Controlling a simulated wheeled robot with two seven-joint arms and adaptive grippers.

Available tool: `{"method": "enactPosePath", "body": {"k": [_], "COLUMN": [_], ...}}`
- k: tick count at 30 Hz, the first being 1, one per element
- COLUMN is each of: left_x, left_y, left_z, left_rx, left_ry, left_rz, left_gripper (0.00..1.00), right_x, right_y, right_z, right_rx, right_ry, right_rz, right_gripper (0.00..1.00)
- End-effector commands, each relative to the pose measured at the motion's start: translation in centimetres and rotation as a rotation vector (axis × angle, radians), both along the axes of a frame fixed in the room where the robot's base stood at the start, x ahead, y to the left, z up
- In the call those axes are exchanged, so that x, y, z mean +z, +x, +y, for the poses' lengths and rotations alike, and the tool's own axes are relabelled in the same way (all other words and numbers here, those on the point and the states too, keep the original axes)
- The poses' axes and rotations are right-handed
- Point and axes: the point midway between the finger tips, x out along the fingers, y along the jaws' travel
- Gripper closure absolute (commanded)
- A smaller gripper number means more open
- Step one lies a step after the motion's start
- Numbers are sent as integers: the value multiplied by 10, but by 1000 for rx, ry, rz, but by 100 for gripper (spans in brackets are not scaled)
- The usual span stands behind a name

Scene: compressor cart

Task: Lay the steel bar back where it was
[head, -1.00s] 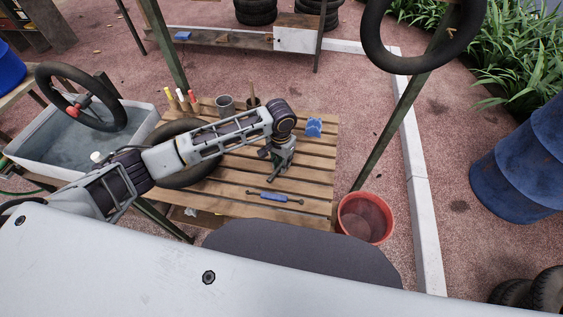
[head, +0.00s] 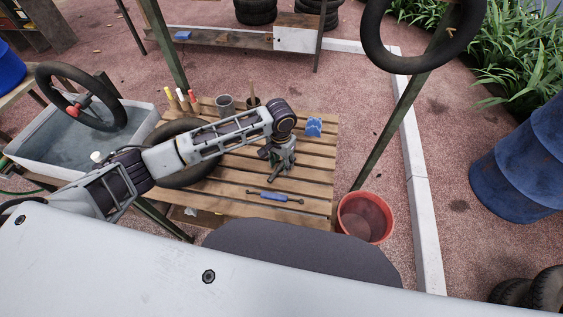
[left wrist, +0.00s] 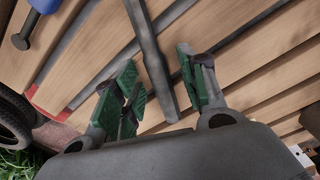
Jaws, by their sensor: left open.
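The steel bar (left wrist: 150,50) is a plain grey flat bar. In the left wrist view it lies across the wooden slats and runs between the two green-padded fingers of my left gripper (left wrist: 158,86), with space on both sides. In the head view my left gripper (head: 281,170) points down, low over the slatted table (head: 315,175), with its fingers spread. It mostly hides the bar there. My right gripper is not in view.
A blue-handled tool (head: 273,197) lies on the slats on the near side of the gripper. A blue object (head: 314,127), a grey cup (head: 225,104) and a black tyre (head: 196,174) are also on the table. A red bucket (head: 365,218) stands to the right.

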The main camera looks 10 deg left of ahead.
Motion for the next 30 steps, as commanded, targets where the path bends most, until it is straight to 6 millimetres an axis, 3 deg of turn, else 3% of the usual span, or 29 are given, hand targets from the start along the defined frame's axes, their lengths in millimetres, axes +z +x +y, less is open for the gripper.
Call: {"method": "enactPosePath", "body": {"k": [8, 21, 30], "left_x": [22, 87, 117], "left_y": [1, 1, 1], "left_z": [0, 1, 2], "left_rx": [0, 0, 0], "left_ry": [-1, -1, 0], "left_rz": [-1, -2, -1], "left_gripper": [58, 58, 58], "right_x": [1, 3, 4], "right_y": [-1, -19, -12], "right_z": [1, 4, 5], "right_rx": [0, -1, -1], "right_ry": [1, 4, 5], "right_rz": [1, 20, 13], "right_gripper": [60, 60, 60]}}
